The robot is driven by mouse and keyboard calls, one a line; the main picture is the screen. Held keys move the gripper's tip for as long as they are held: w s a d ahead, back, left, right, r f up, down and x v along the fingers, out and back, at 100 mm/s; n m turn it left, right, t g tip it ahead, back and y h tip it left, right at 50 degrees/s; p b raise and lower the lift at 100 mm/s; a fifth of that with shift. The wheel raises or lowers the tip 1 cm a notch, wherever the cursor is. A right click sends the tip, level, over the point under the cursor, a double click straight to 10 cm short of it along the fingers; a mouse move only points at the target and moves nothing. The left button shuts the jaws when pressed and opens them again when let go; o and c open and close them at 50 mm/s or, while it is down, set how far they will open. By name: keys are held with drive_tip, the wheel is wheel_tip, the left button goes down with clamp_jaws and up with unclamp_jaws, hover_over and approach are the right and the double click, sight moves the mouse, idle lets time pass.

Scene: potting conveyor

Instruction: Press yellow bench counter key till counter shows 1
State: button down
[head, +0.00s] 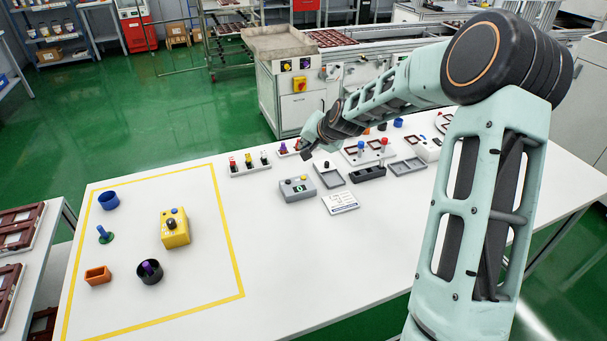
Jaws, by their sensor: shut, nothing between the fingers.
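The bench counter appears to be the grey box (297,191) near the middle of the white table. My gripper (304,153) is shut and empty. It is behind the grey box in the picture, apart from it, close to a small white base with a purple-topped part (283,148). My arm comes in from the right. The gripper's fingertips are small and dark, and their height above the table is hard to judge.
A yellow box with a dark knob (175,230) stands inside the yellow-taped square, with a blue ring (109,200), orange block (97,275) and black cup (149,273). A white label card (340,203) and grey trays (328,178) are right of the grey box. The front middle is clear.

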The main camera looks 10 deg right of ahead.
sight(305, 179)
drive_tip(key=shift+f, duration=0.15)
wheel_tip(305, 179, down, 8)
drive_tip(key=b, duration=0.5)
drive_tip(key=shift+f+b, duration=0.3)
drive_tip(key=shift+b, duration=0.05)
idle(1.2)
drive_tip(key=shift+f+b, duration=0.4)
drive_tip(key=shift+b, duration=0.1)
drive_tip(key=shift+f+b, duration=0.4)
drive_tip(key=shift+b, duration=0.05)
idle(0.5)
drive_tip(key=shift+r, duration=0.1)
drive_tip(key=shift+r+p, duration=0.4)
drive_tip(key=shift+r, duration=0.35)
